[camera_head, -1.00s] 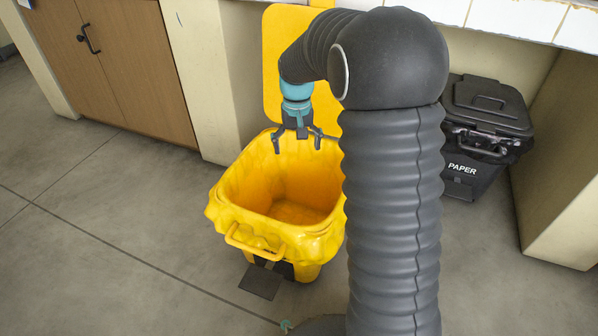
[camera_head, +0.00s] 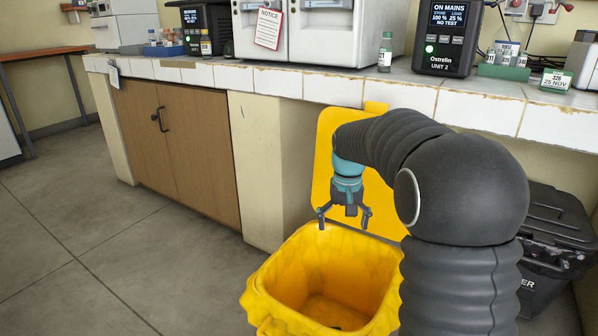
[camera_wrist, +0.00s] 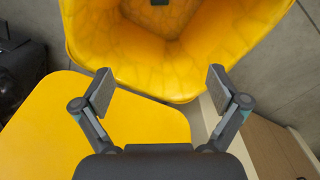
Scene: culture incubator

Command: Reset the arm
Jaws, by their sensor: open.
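My gripper (camera_head: 344,222) hangs pointing down over the back part of the open yellow bin (camera_head: 325,262). Its fingers are spread and nothing is between them. In the wrist view my gripper (camera_wrist: 160,90) also shows open and empty, with the bin's yellow inside (camera_wrist: 150,45) beyond the fingertips. The bin's raised yellow lid (camera_head: 328,150) stands behind the gripper. A small dark thing lies at the bottom of the bin (camera_wrist: 159,2); I cannot tell what it is.
A tiled counter (camera_head: 290,82) runs along the back, above a wooden cupboard (camera_head: 175,145). On it stand a small capped bottle (camera_head: 385,52), a black Ostrelin unit (camera_head: 447,35) and a vial rack (camera_head: 503,68). A black bin (camera_head: 555,240) stands at right. The floor at left is clear.

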